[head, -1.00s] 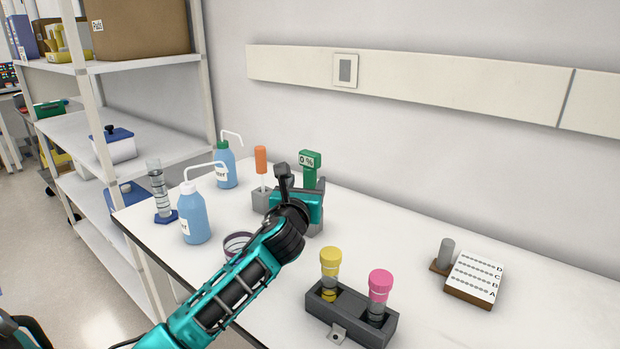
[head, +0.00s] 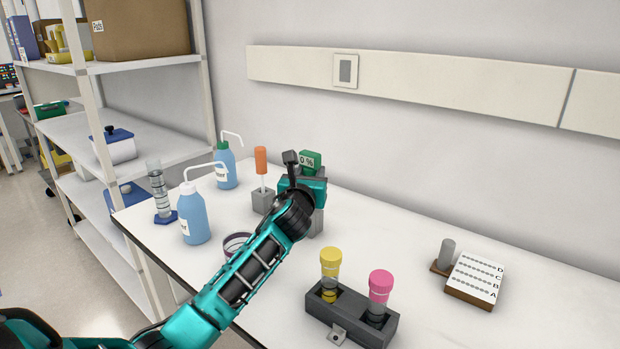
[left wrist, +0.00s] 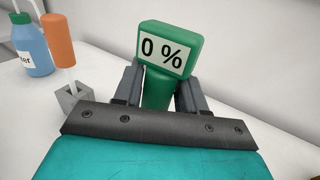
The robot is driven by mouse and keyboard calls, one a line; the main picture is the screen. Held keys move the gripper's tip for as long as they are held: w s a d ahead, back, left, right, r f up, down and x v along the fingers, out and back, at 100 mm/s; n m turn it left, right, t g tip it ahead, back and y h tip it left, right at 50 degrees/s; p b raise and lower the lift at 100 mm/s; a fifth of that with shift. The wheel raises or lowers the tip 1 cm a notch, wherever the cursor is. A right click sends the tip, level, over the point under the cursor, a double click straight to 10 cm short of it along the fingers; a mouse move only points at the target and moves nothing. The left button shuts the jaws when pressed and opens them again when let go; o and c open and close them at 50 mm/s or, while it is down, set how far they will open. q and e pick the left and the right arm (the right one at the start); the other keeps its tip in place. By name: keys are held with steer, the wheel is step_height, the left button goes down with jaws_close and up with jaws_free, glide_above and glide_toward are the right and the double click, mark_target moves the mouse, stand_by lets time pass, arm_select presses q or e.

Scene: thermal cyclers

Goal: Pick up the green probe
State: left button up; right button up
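The green probe (head: 311,158) has a block-shaped head with a white "0 %" label and stands upright near the back of the bench. In the left wrist view the green probe (left wrist: 158,92) is in the middle, its body between the two fingers. My left gripper (head: 305,177) is at the probe and covers its body in the head view. In the left wrist view the fingers of my left gripper (left wrist: 159,88) stand one on each side of the body, seemingly open with narrow gaps. My right gripper is not in view.
An orange-handled tool (head: 261,162) stands in a grey block just left of the probe. Two blue wash bottles (head: 194,218) are farther left. A dark rack (head: 350,318) with yellow-capped and pink-capped tubes is in front. The bench between the probe and the lettered block (head: 475,278) is clear.

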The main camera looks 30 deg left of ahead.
arm_select(q)
steer(key=shift+c, duration=1)
steer(key=shift+r, duration=0.65)
step_height(320, 180, up, 19)
steer(key=p, duration=0.1)
steer(key=shift+f+p, duration=0.15)
steer(key=shift+p, duration=0.25)
